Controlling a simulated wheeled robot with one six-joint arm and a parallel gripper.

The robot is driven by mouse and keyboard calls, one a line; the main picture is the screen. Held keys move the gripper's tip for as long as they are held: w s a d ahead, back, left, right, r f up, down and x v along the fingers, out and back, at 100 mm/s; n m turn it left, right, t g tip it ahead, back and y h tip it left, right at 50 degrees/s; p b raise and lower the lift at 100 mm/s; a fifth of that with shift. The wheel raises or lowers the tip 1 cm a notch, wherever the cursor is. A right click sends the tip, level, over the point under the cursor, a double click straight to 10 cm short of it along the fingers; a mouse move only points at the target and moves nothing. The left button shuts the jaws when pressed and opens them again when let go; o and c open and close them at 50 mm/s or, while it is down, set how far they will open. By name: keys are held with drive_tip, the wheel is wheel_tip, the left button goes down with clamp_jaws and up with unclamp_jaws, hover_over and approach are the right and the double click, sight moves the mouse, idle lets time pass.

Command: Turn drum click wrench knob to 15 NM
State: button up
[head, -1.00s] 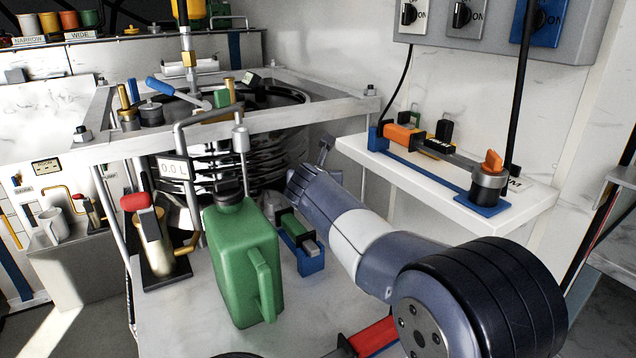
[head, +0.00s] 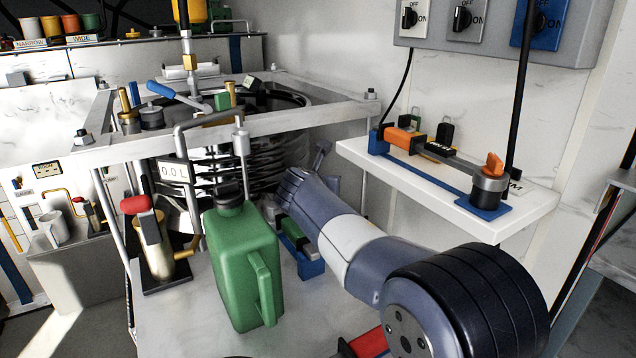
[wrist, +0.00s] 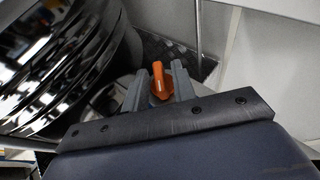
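An orange knob (wrist: 158,83) with a raised ridge shows in the wrist view, between the two fingers of my gripper (wrist: 159,85). The fingers stand apart on either side of it, and the gap looks wider than the ridge; I cannot tell whether either finger touches it. The knob's scale cannot be read. In the head view my own arm hides this knob and most of my gripper, which is beside the drum stack (head: 205,165). Another wrench (head: 440,152) with an orange grip and orange knob lies on the white wall shelf (head: 400,180).
A green jerrycan (head: 240,260) stands on the bench left of my arm. A green-handled tool in a blue holder (head: 310,268) is close beside my forearm. A metal frame (head: 200,140) surrounds the drum.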

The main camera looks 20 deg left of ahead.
drive_tip(key=shift+o, duration=0.6)
drive_tip(key=shift+r, duration=0.1)
drive_tip(key=shift+s+r, duration=0.2)
drive_tip(key=shift+s, duration=0.1)
drive_tip(key=p+v, duration=0.2)
drive_tip(key=v, duration=0.8)
drive_tip(key=shift+d+f, duration=0.1)
drive_tip(key=shift+f, duration=0.05)
drive_tip(key=b+x, duration=0.2)
drive_tip(key=x, duration=0.8)
drive_tip(key=shift+w, duration=0.35)
drive_tip(key=shift+y, duration=0.3)
